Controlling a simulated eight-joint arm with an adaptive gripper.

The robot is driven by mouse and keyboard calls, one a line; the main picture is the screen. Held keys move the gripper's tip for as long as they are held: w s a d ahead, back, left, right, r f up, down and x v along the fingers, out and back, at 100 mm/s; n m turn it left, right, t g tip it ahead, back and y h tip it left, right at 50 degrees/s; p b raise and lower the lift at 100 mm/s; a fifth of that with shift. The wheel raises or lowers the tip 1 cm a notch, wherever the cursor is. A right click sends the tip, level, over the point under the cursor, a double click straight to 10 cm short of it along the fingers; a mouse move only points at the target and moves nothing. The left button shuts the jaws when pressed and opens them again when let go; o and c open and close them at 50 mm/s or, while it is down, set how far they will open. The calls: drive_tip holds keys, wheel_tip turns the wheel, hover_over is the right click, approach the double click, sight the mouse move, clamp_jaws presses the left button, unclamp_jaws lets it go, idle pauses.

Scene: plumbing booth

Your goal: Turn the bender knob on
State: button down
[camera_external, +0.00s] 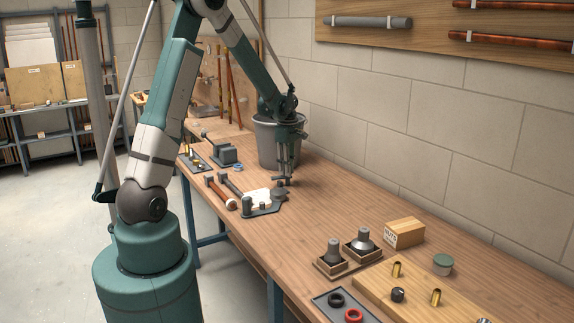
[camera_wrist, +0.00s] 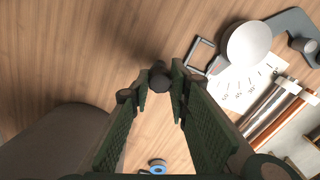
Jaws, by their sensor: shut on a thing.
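The bender (camera_external: 262,207) lies on the bench near the front edge, with a round disc (camera_external: 279,194) and a grey arm. In the wrist view its pale disc (camera_wrist: 248,43) and grey base (camera_wrist: 292,22) are at the upper right, beside a white scale sheet (camera_wrist: 245,84). My gripper (camera_external: 284,180) points down just behind the disc. In the wrist view my gripper (camera_wrist: 160,90) is shut on a small dark round knob (camera_wrist: 159,76) between the fingertips. I cannot tell how this knob joins the bender.
A grey bucket (camera_external: 270,147) stands close behind my gripper, near the wall. A blue ring (camera_wrist: 157,167) lies nearby. The bench (camera_external: 330,205) right of the bender is clear up to wooden blocks with fittings (camera_external: 343,264).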

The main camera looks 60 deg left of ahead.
drive_tip(key=shift+n, duration=1.1)
drive_tip(key=shift+b, duration=0.3)
drive_tip(key=c, duration=2.2)
unclamp_jaws()
drive_tip(key=shift+o, duration=0.2)
drive_tip(key=shift+r, duration=0.1)
wheel_tip(320, 180, up, 12)
drive_tip(key=shift+d, duration=0.15)
